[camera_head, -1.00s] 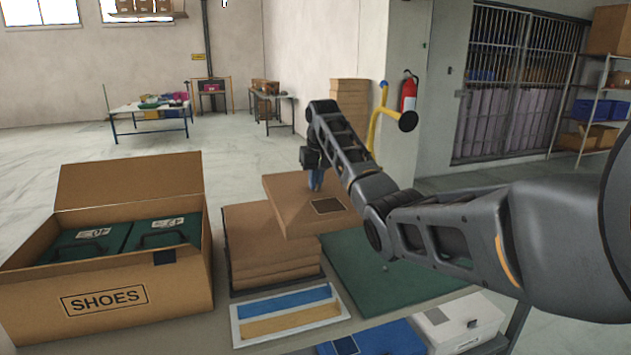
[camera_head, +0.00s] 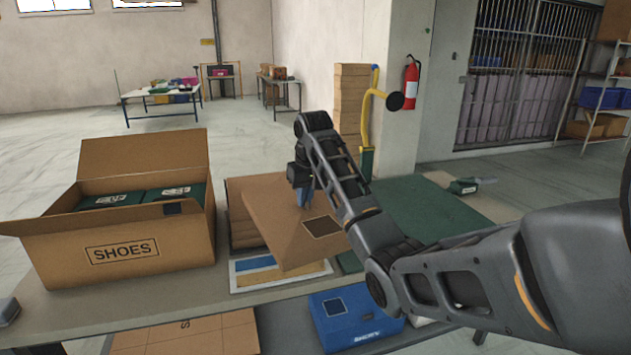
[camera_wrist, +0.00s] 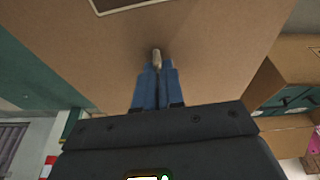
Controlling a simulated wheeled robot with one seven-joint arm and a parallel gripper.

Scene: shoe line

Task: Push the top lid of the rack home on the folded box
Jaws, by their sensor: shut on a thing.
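My gripper (camera_head: 304,203) is shut on a brown cardboard lid (camera_head: 282,225) with a dark square label. The lid is tilted and appears held above the table, in front of the rack's lid stack (camera_head: 241,190). It hides part of that stack and of the white tray. In the wrist view the blue fingers (camera_wrist: 157,78) close together on a small pale tab at the lid's surface (camera_wrist: 215,45). A green mat (camera_head: 425,205) lies right of the lid, partly hidden by my arm. I cannot make out a folded box on it.
An open SHOES carton (camera_head: 185,250) with green boxes inside stands left on the table. A white tray (camera_head: 240,283) with blue and tan strips lies in front of the stack. A blue box (camera_head: 355,315) is at the front. A yellow post (camera_head: 366,125) stands behind the mat.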

